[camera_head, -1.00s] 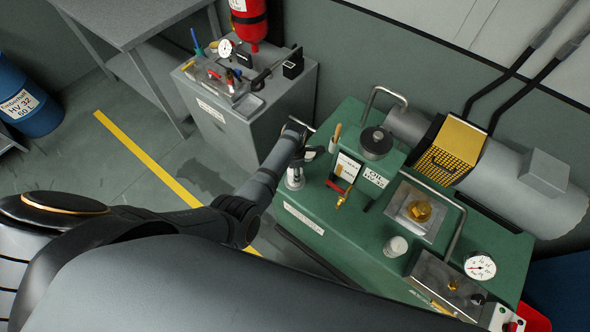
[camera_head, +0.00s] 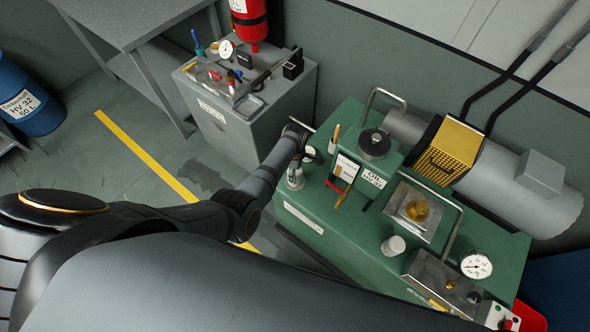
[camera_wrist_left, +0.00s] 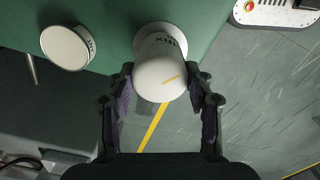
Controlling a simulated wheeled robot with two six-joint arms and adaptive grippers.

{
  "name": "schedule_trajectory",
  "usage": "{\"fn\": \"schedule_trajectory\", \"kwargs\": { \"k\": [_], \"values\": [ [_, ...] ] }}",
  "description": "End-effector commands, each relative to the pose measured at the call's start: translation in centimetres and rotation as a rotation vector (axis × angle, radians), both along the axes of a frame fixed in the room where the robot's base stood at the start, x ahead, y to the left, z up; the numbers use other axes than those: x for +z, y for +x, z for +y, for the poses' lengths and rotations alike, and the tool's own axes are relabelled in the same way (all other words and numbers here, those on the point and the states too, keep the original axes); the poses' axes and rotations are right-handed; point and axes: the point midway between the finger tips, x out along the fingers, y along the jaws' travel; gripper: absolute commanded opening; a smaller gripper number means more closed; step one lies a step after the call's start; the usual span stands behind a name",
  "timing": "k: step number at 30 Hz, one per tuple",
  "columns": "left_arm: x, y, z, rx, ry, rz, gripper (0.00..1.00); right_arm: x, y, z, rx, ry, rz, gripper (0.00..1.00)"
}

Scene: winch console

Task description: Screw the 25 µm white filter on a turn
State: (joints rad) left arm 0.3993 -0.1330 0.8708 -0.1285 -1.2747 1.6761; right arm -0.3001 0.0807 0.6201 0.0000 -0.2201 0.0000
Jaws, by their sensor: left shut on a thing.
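A white filter (camera_wrist_left: 160,72) with dark lettering, partly cut off, is between the two fingers of my left gripper (camera_wrist_left: 161,92) in the left wrist view. The gripper is shut on it. Its far end is at a wider white round part (camera_wrist_left: 158,32) by the green surface; whether it is seated there I cannot tell. In the head view my left gripper (camera_head: 305,158) is at the left end of the green tank (camera_head: 330,232), by a white-and-grey fitting (camera_head: 295,178). Its fingers are hard to make out there. My right gripper is not in view.
Another white round piece (camera_wrist_left: 68,46) is left of the held filter in the wrist view. The tank top carries a dark round cap (camera_head: 375,143), a brass fitting (camera_head: 417,210), a white cap (camera_head: 393,246) and a gauge (camera_head: 476,265). A grey cabinet (camera_head: 235,135) stands behind left.

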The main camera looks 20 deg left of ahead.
Motion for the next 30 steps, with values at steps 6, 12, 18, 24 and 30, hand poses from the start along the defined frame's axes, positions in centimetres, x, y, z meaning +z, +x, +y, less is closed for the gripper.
{"fn": "schedule_trajectory", "kwargs": {
  "k": [6, 12, 18, 24, 30],
  "values": [
    [0.1, 0.0, 0.0, -0.306, 0.001, 0.001, 0.03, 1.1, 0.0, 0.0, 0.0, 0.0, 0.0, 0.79],
    [0.0, -0.1, 0.0, -0.328, 0.001, 0.002, 0.03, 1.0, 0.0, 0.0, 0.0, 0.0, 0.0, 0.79],
    [0.2, -0.1, 0.0, -0.461, 0.0, 0.004, 0.03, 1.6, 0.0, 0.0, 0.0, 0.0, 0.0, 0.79],
    [0.0, -0.1, 0.0, -0.773, 0.001, 0.003, 0.03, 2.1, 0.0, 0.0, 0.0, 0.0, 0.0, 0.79],
    [-0.1, -0.1, 0.0, -0.818, 0.001, 0.003, 0.03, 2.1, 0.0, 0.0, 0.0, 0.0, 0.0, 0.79]
  ]
}}
